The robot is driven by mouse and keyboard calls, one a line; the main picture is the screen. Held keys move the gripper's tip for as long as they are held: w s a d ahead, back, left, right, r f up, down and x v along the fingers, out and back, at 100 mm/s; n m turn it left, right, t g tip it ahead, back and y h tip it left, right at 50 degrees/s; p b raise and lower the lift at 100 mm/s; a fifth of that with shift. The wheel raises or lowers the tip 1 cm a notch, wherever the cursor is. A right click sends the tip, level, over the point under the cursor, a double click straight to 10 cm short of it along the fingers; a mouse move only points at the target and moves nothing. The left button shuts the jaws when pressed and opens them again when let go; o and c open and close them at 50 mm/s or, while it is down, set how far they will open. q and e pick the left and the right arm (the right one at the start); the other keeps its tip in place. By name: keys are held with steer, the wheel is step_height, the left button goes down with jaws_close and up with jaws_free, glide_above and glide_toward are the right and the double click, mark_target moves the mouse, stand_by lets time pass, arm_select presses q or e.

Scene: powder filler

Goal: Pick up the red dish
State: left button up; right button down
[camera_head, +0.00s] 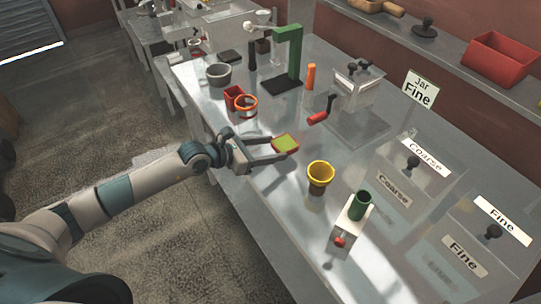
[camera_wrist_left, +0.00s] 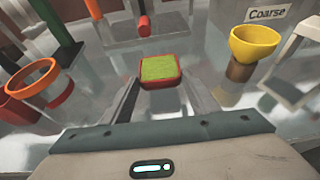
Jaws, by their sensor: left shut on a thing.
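The red dish (camera_head: 285,144) is a small square dish with a red rim and a yellow-green inside. My left gripper (camera_head: 272,147) reaches in from the left, and its two fingers are shut on the dish. In the left wrist view the dish (camera_wrist_left: 160,70) sits between the ends of the two fingers (camera_wrist_left: 160,88), with its open top showing. It looks level. I cannot tell whether its underside touches the metal table (camera_head: 262,190). My right gripper is not in view.
A yellow funnel cup (camera_head: 321,173) stands right of the dish. An orange ring (camera_head: 245,104) and a red container (camera_head: 233,95) stand behind my left gripper. Labelled bins (camera_head: 405,185) fill the right side.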

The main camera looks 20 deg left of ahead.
arm_select(q)
steer(key=s+d+r+b, duration=0.1)
steer(key=d+r+b, duration=0.2)
steer(key=d+r, duration=0.4)
steer(key=d, duration=0.4)
steer(key=shift+d+r, duration=0.3)
steer(key=shift+s, duration=0.1)
